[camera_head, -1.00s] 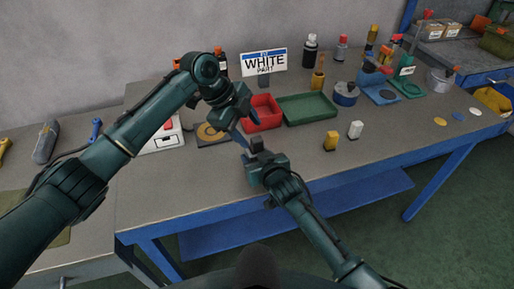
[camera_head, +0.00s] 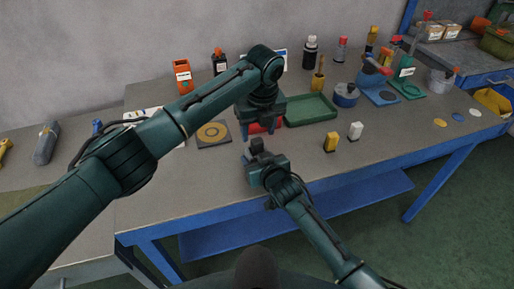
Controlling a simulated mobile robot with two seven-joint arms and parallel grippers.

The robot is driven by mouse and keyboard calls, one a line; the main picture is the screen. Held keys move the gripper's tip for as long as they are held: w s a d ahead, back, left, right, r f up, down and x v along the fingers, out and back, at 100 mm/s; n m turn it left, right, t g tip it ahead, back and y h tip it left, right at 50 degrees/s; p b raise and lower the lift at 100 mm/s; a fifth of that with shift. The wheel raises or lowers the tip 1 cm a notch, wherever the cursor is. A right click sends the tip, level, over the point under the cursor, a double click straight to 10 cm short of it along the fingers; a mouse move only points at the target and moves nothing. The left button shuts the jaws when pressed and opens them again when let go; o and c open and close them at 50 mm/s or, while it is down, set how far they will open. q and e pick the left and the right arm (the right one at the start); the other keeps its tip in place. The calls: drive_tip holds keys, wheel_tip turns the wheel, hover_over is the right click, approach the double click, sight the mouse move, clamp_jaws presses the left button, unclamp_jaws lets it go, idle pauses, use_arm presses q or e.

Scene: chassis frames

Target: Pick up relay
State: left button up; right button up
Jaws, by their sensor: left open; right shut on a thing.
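My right gripper (camera_head: 258,158) is shut on a small dark block (camera_head: 257,145), held above the front part of the bench. I cannot tell for sure whether this block is the relay. My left gripper (camera_head: 260,132) is open, higher up, in front of the red tray (camera_head: 272,125), and hides most of it. Whether it is over the tray or short of it is unclear. A yellow block (camera_head: 331,141) and a white block (camera_head: 355,131) stand upright on the bench to the right, apart from both grippers.
A green tray (camera_head: 308,121) lies behind the blocks. A dark plate with a yellow ring (camera_head: 213,133) lies left of my grippers. An orange holder (camera_head: 183,77), bottles and a blue pot (camera_head: 345,94) stand along the back.

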sight(257, 140)
use_arm(q)
drive_tip(key=f, duration=0.4)
drive_tip(key=shift+w+a+f, duration=0.15)
drive_tip(key=shift+w+f, duration=0.2)
drive_tip(key=shift+f, duration=0.05)
drive_tip(key=c, duration=1.1)
